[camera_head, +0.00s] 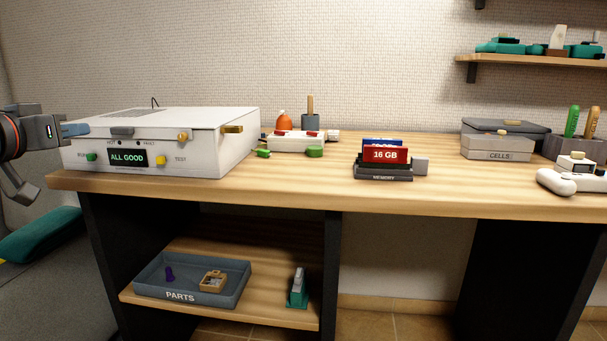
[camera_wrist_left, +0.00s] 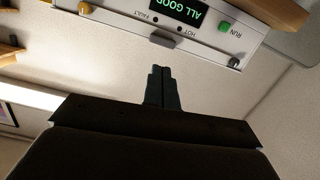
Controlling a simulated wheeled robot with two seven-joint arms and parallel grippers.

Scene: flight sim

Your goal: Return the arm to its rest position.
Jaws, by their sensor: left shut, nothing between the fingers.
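My left gripper (camera_head: 76,130) comes in from the left edge in the head view, beside the left front of a white box-shaped unit (camera_head: 215,150) on the workbench. In the left wrist view its fingers (camera_wrist_left: 162,72) are together with nothing between them. The unit's front panel also shows upside down in the left wrist view (camera_wrist_left: 225,48). I cannot tell whether the fingers touch the unit. My right gripper is not in view.
The wooden benchtop (camera_head: 240,190) holds a memory rack (camera_head: 383,172) with a "16 GB" card, a grey CELLS case (camera_head: 496,150) and a white tray (camera_head: 297,141). A PARTS tray (camera_head: 233,290) sits on the lower shelf.

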